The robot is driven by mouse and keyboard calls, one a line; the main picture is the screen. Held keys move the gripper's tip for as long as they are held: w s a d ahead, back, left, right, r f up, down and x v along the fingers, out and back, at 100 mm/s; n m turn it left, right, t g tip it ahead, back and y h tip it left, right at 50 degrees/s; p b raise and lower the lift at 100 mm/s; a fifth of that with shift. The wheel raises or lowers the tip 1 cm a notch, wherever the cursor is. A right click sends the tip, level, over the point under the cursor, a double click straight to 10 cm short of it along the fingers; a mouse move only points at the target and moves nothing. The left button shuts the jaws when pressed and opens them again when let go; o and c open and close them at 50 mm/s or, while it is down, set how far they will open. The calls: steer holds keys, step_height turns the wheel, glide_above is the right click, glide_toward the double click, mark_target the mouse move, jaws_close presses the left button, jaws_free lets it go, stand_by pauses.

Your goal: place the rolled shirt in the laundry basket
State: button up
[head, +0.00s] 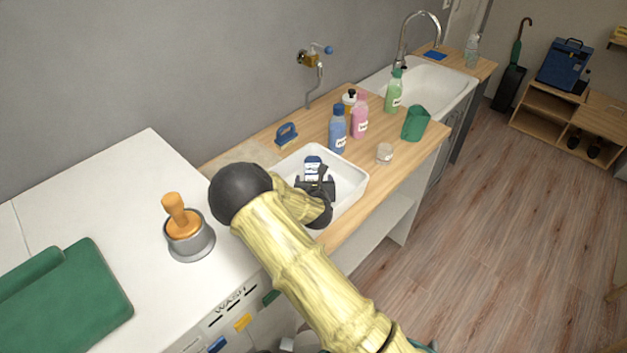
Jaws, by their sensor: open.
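I cannot make out a rolled shirt or a laundry basket for certain in the head view. A green folded cloth (75,300) lies flat on the white machine top at the lower left, well apart from my gripper. My gripper (314,178) is open over a white tray (350,184) on the wooden counter. A small white-and-blue item (313,165) shows right by the fingertips, and I cannot tell whether it touches them. My arm hides part of the tray and the machine's front.
A grey pot with an orange-handled tool (186,231) stands near my arm. Behind the tray are a blue brush (287,133), blue (337,132), pink (360,118) and green (394,93) bottles.

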steer(key=b+v, duration=0.1)
steer(key=v, duration=0.5)
steer(key=shift+s+r, duration=0.1)
stand_by(0.4)
